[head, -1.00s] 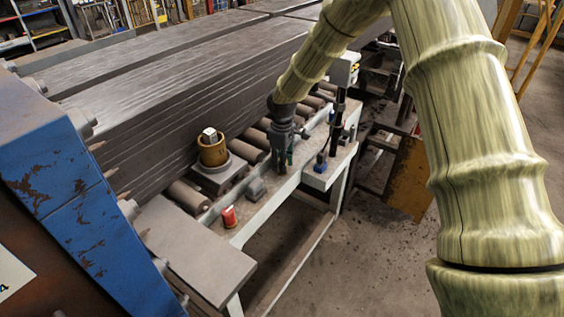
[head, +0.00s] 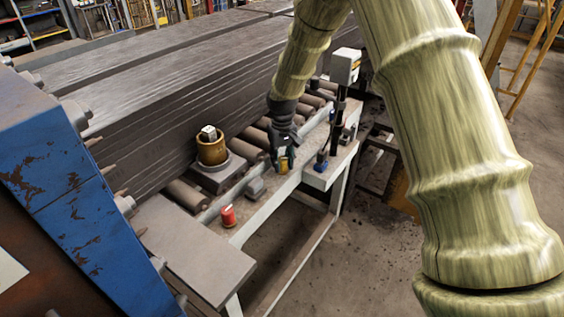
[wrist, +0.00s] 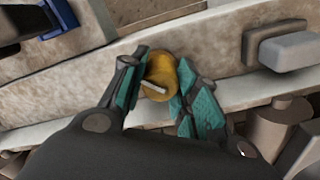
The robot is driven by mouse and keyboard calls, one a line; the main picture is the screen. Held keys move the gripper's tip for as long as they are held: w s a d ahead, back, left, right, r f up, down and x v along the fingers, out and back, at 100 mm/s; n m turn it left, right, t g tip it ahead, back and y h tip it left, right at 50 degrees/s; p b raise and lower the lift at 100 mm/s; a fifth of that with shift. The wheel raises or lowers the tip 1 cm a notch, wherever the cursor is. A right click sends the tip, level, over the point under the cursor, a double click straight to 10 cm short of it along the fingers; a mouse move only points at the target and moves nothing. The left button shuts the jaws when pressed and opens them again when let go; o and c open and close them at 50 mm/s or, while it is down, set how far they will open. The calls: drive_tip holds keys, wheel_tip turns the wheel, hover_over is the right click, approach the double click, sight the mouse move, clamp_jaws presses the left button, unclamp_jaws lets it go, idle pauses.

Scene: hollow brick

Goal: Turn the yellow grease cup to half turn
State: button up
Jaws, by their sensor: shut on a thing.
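The yellow grease cup (wrist: 163,68) is a small round yellow cup with a pale bar (wrist: 153,91) across its near end, slanting in the wrist view. It sits on the pale rail of the bench. My gripper (wrist: 164,78) has its teal pads on either side of the cup and is shut on it. In the head view the yellow grease cup (head: 284,163) shows between the fingers of my gripper (head: 283,165), which points down at the rail. The cup's base and the finger contacts are partly hidden.
A red cup (head: 228,216) stands to the left on the rail, and a blue one (head: 321,163) to the right. A grey block (head: 255,188) is close by. A brass cylinder (head: 212,150) stands behind, near rollers. A post with a white box (head: 346,66) rises at right.

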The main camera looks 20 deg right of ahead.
drive_tip(key=m, duration=0.3)
drive_tip(key=shift+m, duration=0.4)
drive_tip(key=m, duration=0.3)
drive_tip(key=shift+m, duration=0.3)
drive_tip(key=m, duration=0.3)
drive_tip(key=shift+m, duration=0.4)
drive_tip(key=m, duration=0.4)
drive_tip(key=shift+w+r+p, duration=0.1)
drive_tip(key=shift+p, duration=0.25)
drive_tip(key=m+p, duration=0.1)
drive_tip(key=m, duration=0.4)
drive_tip(key=shift+m, duration=0.4)
drive_tip(key=m+p, duration=0.1)
drive_tip(key=m, duration=0.4)
drive_tip(key=shift+m, duration=0.4)
drive_tip(key=o, duration=1)
